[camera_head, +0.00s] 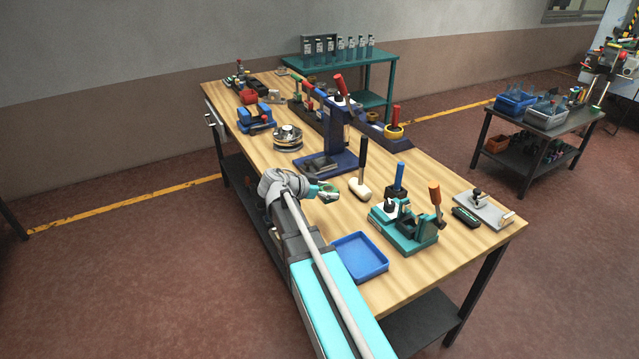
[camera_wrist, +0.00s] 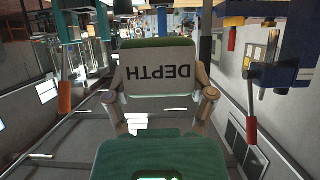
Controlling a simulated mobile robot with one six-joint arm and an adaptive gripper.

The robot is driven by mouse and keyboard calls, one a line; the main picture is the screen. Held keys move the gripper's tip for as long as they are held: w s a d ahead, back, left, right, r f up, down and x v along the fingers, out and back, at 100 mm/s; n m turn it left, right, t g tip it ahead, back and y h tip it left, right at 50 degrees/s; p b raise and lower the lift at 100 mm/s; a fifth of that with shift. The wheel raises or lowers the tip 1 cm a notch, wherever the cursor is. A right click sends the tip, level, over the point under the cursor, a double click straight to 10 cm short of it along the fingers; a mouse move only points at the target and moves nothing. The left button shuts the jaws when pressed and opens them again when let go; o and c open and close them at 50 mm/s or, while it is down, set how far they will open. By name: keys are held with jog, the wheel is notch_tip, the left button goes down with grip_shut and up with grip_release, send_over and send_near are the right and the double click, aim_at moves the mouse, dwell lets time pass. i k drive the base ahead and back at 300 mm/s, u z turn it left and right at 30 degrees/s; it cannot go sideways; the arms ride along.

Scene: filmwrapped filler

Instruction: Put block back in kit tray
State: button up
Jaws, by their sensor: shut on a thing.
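My gripper (camera_head: 326,190) is above the near part of the wooden bench, level with the mallet and behind the blue tray. In the wrist view my gripper (camera_wrist: 160,92) has its two fingers on either side of a block (camera_wrist: 157,62) and is shut on it. The block has a pale face with the word DEPTH, upside down in that view, and a green edge. In the head view the block is small and hard to separate from my gripper. A shallow blue tray (camera_head: 346,240) lies on the bench near its front edge and looks empty.
A mallet (camera_head: 362,172) stands right of my gripper. A teal fixture (camera_head: 408,237) with upright handles stands right of the tray. A dark blue press (camera_head: 341,130) stands behind. A grey plate (camera_head: 488,208) lies at the right end. Bare wood lies around the tray.

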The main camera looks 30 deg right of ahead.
aim_at(358, 260)
jog(key=u, duration=0.05)
jog(key=k, duration=0.95)
jog(key=z, duration=0.05)
